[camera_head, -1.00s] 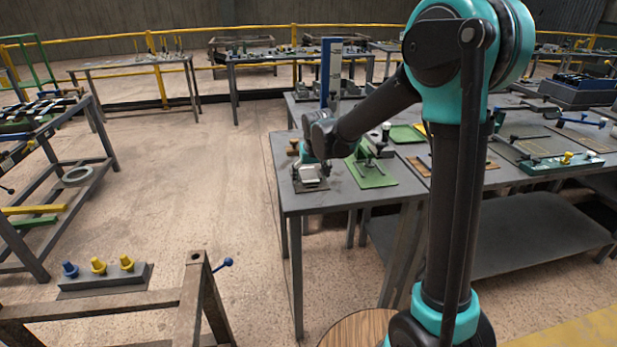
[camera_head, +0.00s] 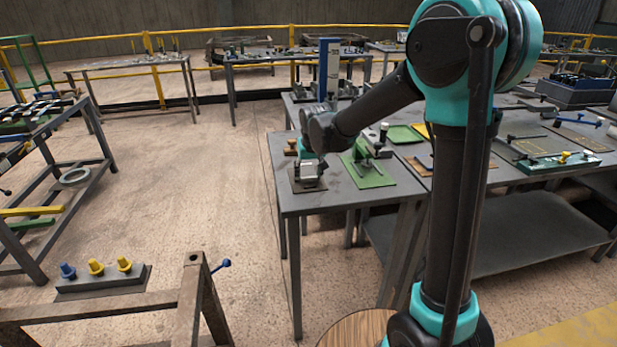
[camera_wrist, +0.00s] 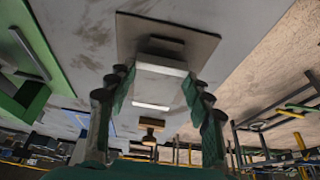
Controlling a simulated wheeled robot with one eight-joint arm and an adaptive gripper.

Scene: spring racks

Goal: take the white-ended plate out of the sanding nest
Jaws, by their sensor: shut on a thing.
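My gripper (camera_wrist: 156,82) is shut on the white-ended plate (camera_wrist: 160,69), with one finger at each side of it. The plate's body looks grey between a white far end and a white strip nearer the palm. In the head view my gripper (camera_head: 308,172) is over the near-left corner of the grey table. The sanding nest is a flat brown-grey base (camera_wrist: 190,42) with a dark raised block, just beyond the plate in the wrist view. Its base also shows under my gripper in the head view (camera_head: 296,186). I cannot tell whether the plate still touches the nest.
A green fixture (camera_head: 374,178) stands close to the right of the nest. A brown-handled block (camera_head: 290,147) sits behind it, and a blue upright post (camera_head: 329,75) stands farther back. Open floor lies left of the table (camera_head: 340,197).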

